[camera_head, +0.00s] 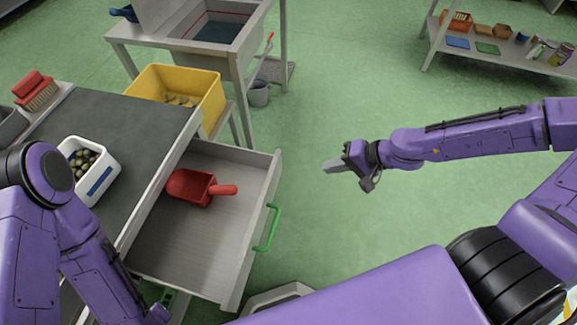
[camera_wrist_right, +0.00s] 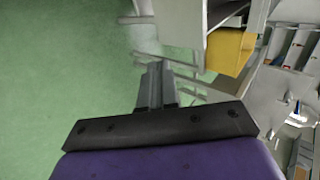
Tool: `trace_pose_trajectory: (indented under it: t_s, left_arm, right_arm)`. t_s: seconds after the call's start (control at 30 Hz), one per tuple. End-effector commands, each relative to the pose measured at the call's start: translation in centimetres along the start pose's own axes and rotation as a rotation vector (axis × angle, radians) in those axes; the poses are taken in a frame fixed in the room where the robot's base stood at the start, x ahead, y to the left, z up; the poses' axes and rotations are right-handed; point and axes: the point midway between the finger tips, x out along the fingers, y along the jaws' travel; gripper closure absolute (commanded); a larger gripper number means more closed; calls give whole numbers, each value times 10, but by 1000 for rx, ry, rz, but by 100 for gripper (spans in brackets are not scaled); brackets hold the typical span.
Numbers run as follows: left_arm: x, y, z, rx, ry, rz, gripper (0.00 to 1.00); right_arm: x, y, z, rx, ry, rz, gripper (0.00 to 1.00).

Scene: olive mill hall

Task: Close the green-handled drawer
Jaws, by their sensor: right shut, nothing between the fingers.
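The drawer (camera_head: 196,243) with the green handle (camera_head: 267,228) stands pulled out from the grey-topped table in the head view. A red scoop (camera_head: 193,187) lies inside it. My right gripper (camera_head: 334,166) is shut and empty, over the floor to the right of the drawer and apart from the handle. In the right wrist view its closed fingers (camera_wrist_right: 156,88) show with nothing between them. My left arm comes in at the lower left of the head view, but its gripper fingers do not show.
A yellow crate (camera_head: 211,101) stands beyond the table, near a sink stand (camera_head: 238,55). A low shelf (camera_head: 440,42) is at upper right. Green floor between is clear.

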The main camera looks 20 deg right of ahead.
Motion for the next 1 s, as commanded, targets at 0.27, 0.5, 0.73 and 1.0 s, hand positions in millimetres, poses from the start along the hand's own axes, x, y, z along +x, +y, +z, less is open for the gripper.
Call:
trace_pose_trajectory:
  t_s: [0.27, 0.5, 0.73, 1.0]
  left_arm:
    - [29, 2, 12, 0, -1, -1, 62]
    - [53, 4, 22, 0, 0, -1, 62]
    - [52, 4, 22, 0, 0, -1, 62]
    - [52, 4, 22, 0, 0, -1, 62]
  right_arm:
    - [54, 5, 2, -7, -11, 7, 100]
    - [104, 5, 2, -5, -8, 7, 100]
    - [126, -22, 1, -7, -6, 6, 100]
    - [131, -28, 1, -5, -4, 4, 100]
